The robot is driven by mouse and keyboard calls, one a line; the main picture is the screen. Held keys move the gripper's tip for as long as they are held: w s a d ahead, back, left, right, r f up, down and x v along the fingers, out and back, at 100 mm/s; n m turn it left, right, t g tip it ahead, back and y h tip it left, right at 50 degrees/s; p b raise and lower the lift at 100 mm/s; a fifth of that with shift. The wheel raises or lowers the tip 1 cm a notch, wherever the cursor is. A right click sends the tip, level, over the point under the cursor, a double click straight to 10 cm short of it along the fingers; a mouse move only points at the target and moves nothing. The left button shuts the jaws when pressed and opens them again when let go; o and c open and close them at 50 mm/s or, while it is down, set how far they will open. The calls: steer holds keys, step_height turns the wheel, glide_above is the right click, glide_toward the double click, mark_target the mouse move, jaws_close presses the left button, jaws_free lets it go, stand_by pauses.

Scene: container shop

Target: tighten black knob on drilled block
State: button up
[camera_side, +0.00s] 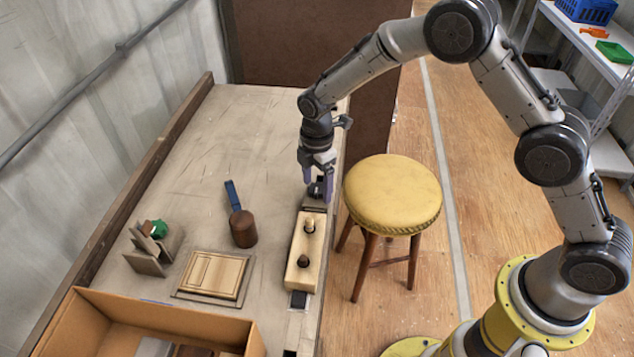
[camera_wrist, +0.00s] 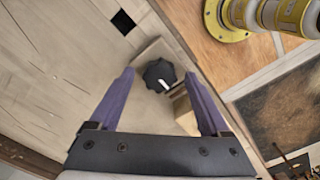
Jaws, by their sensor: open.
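The black knob (camera_wrist: 160,75) is round and lobed with a white mark on its top. In the wrist view it sits on a pale block (camera_wrist: 148,52), between my gripper's two purple fingers. My gripper (camera_side: 319,190) is open and points down over the knob, one finger on each side with gaps between. In the side view the knob (camera_side: 317,188) is small, dark and partly hidden by the fingers. The block below it looks darker there, and I cannot make out its drilled holes.
A pale wooden block (camera_side: 296,275) with two upright pegs lies just nearer on the bench (camera_side: 270,130). A brown mallet (camera_side: 243,230), wooden panel (camera_side: 213,274), small holder (camera_side: 146,262) and cardboard box (camera_side: 180,317) are leftward. A yellow stool (camera_side: 392,190) stands close to the bench's right edge.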

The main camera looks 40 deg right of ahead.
jaws_close()
steer(key=shift+m, duration=0.4)
steer(key=m, duration=0.4)
steer(key=shift+m, duration=0.4)
steer(key=m, duration=0.6)
steer(key=shift+r, duration=0.1)
steer(key=m, duration=0.5)
steer(key=shift+m, duration=0.4)
steer(key=m, duration=0.5)
steer(key=shift+w+m, duration=0.1)
steer(key=shift+m, duration=0.3)
